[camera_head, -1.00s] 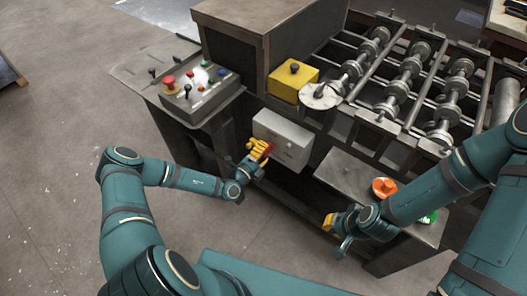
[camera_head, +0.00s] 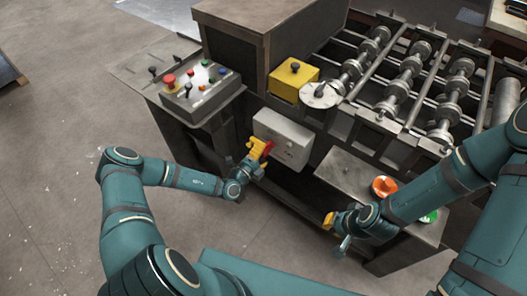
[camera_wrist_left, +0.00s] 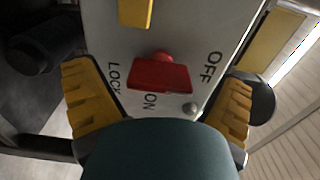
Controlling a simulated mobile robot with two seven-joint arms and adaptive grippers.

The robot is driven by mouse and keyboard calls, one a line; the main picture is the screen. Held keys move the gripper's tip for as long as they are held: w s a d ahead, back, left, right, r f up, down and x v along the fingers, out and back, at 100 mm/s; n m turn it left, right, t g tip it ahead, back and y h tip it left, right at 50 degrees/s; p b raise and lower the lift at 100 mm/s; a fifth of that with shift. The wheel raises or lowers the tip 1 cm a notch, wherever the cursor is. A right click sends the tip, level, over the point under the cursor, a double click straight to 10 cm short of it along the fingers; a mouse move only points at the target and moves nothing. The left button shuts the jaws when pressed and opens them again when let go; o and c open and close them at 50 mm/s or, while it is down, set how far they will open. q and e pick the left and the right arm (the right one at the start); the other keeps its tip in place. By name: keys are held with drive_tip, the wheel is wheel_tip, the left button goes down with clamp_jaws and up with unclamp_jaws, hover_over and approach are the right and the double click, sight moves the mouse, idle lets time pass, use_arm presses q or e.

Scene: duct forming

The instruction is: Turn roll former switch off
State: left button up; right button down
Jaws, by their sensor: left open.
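The roll former switch is a red handle (camera_wrist_left: 160,75) on a light grey box (camera_head: 293,143) on the machine's front. In the left wrist view, the labels LOCK, ON and OFF are printed around it, and the handle lies crosswise just above the word ON. My left gripper (camera_head: 257,151) is at the box. Its yellow fingers are open, one on each side of the red handle, with gaps between. In the head view the handle (camera_head: 267,149) is partly hidden by the fingers. My right gripper (camera_head: 330,221) hangs low in front of the machine, away from the switch; its jaws are unclear.
A control panel (camera_head: 199,91) with several buttons stands left of the box. A yellow box (camera_head: 292,80) and the rollers (camera_head: 402,82) are above. The floor at the left is clear.

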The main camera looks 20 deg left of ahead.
use_arm(q)
drive_tip(key=v, duration=1.2)
drive_tip(key=shift+d+r, duration=0.1)
